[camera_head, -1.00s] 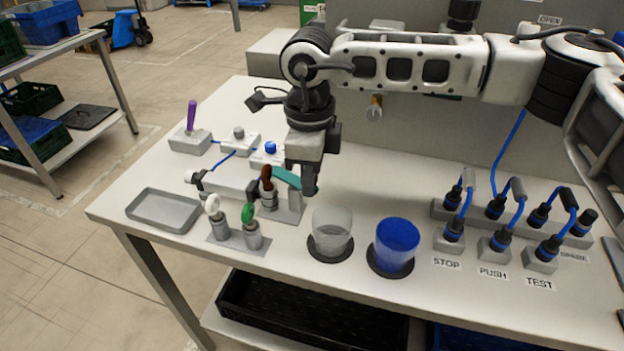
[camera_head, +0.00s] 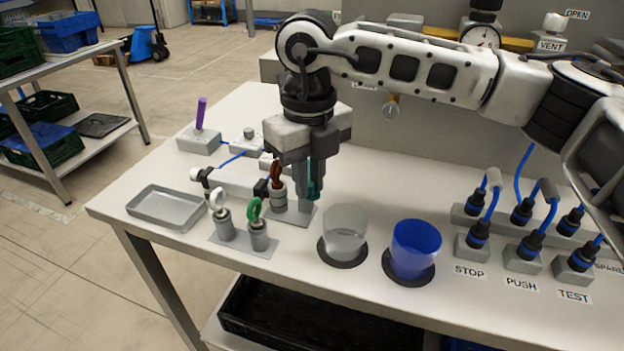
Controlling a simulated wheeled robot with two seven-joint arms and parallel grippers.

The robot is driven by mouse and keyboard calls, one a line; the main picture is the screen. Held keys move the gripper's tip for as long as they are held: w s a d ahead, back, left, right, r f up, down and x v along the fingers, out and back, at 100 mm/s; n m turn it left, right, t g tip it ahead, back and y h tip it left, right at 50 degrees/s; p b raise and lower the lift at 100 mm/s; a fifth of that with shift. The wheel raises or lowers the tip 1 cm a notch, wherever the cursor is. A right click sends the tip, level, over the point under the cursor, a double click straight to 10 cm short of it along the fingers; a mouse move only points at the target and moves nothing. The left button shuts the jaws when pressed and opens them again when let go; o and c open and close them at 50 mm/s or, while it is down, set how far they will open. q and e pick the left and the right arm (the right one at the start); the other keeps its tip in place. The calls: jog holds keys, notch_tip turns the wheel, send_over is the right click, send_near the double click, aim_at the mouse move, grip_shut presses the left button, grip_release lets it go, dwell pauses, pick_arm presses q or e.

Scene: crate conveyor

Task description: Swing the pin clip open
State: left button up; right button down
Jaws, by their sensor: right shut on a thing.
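The teal pin clip (camera_head: 314,187) shows only in part between the fingers of my right gripper (camera_head: 311,190), which is shut on it. The gripper points down over a small grey base plate (camera_head: 298,215). A pin with a dark red handle (camera_head: 277,172) stands upright in a grey holder just left of the gripper. The fingers and gripper body hide most of the clip. My left gripper is not in view.
A grey tray (camera_head: 167,205) lies left. A clear cup (camera_head: 345,233) and blue cup (camera_head: 413,248) stand right, before cabled plugs (camera_head: 476,236). Behind left is a purple-handled switch (camera_head: 201,115).

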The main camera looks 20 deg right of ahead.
jog(key=shift+r, duration=0.15)
dwell(0.3)
jog(key=c, duration=1.4)
grip_release()
notch_tip(320, 180, up, 16)
jog(key=shift+f, duration=0.1)
